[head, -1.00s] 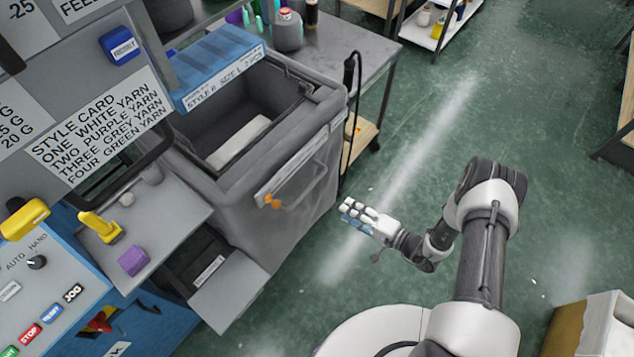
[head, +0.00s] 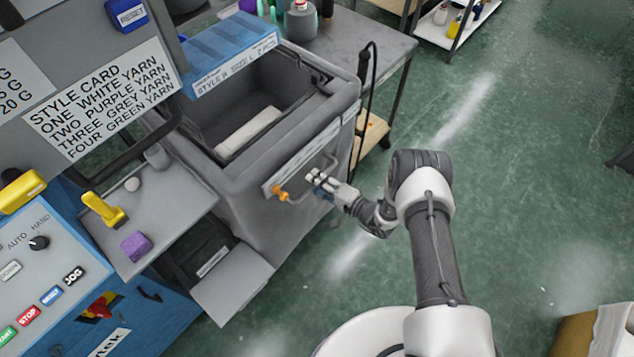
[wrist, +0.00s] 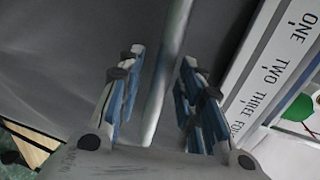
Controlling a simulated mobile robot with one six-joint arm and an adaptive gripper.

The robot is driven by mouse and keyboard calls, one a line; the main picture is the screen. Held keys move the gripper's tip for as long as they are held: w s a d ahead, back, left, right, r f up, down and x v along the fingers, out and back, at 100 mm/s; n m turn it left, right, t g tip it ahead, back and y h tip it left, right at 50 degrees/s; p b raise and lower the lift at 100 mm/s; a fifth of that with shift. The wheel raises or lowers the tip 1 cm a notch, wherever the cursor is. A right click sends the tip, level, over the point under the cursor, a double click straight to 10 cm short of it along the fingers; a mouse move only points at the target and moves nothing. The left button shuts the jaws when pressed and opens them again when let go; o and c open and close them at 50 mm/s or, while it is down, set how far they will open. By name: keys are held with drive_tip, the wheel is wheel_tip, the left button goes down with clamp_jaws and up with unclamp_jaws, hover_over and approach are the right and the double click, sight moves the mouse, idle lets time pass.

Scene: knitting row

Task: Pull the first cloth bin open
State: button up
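The grey cloth bin (head: 225,178) stands beside the machine, open at the top, with a pale block (head: 248,130) inside. Its front carries a white label strip (head: 300,163) and a bar handle. My gripper (head: 318,180) is at the front of the bin, by the handle. In the wrist view my gripper (wrist: 160,85) is open, and the handle bar (wrist: 171,55) runs lengthwise between its two fingers with a gap on both sides. The label strip (wrist: 270,65) there reads ONE TWO THREE FOUR. The fingers hide part of the handle in the head view.
A blue box (head: 232,60) lies across the bin's back edge. A grey flap (head: 232,285) juts out left of the bin. A grey table (head: 375,45) with bottles stands behind. A carton (head: 595,335) is at the lower right. The green floor right of the bin is open.

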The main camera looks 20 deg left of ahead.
drive_tip(key=shift+a, duration=0.25)
clamp_jaws()
idle(0.3)
